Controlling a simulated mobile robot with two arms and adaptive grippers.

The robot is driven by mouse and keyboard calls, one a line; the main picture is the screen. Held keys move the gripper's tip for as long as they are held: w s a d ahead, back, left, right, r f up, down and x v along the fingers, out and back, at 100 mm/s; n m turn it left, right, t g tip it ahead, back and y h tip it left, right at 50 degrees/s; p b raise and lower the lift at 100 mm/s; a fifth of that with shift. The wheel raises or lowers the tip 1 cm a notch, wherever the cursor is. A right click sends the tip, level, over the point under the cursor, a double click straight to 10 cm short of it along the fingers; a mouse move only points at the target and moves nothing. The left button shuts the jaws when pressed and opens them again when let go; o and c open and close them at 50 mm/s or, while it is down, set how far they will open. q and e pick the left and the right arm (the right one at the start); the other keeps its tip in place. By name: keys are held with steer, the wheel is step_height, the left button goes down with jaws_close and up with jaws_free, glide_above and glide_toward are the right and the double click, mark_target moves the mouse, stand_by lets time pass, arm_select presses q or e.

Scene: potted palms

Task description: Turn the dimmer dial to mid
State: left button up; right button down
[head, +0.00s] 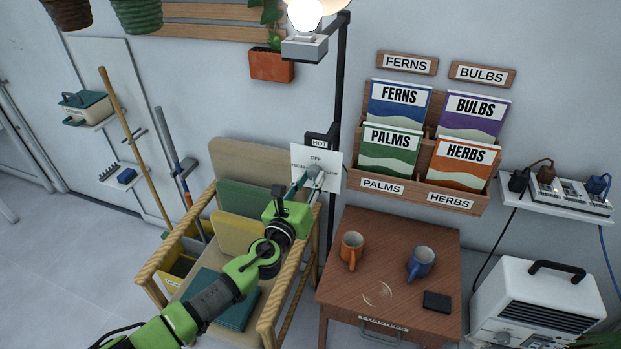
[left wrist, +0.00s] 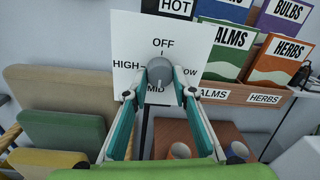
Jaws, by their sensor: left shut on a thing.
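The dimmer dial (left wrist: 160,72) is a grey round knob on a white plate (left wrist: 126,42) marked OFF at top, HIGH at left, LOW at right and MID at bottom. A finger partly covers LOW. A short dark mark shows just under OFF; I cannot tell whether it belongs to the knob or the plate. In the head view the plate (head: 333,181) is on the black lamp post, with the dial (head: 315,171) partly behind my gripper. My left gripper (head: 302,179) has its teal fingers on both sides of the dial, shut on it. My right gripper is not in view.
A lit lamp (head: 305,14) is above the dial. A wooden rack (head: 398,187) of seed packets hangs to the right. A wooden table (head: 385,273) below holds an orange mug (head: 351,249) and a blue mug (head: 421,262). A wooden-framed chair (head: 247,152) with cushions stands below my left arm.

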arm_select(q)
steer(key=shift+f, duration=0.15)
stand_by(0.3)
steer(key=o, duration=1.1)
steer(key=shift+s, duration=0.1)
steer(key=v, duration=1.2)
